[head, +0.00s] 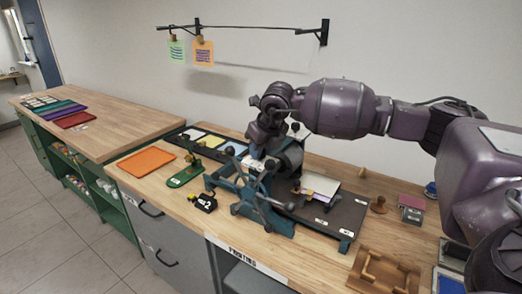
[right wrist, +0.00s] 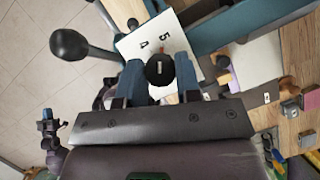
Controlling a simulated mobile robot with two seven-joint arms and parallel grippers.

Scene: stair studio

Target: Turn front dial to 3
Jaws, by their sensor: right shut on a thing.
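The front dial (right wrist: 159,71) is a round black knob with a light mark on it, set on a white plate (right wrist: 141,48). The figures 5 and 4 show on the plate; the rest of the scale is hidden by the knob and fingers. My right gripper (right wrist: 161,78) has its two blue-grey fingers on either side of the knob, shut on it. In the head view my right gripper (head: 262,148) reaches down to the blue press (head: 268,208), and the dial there is mostly hidden.
A black-knobbed lever (right wrist: 70,44) stands beside the dial plate. An orange sheet (head: 146,161) and a green tool (head: 186,176) lie left of the press. A wooden tray (head: 384,272) stands at the front right. A line with two hung cards (head: 203,52) is on the wall.

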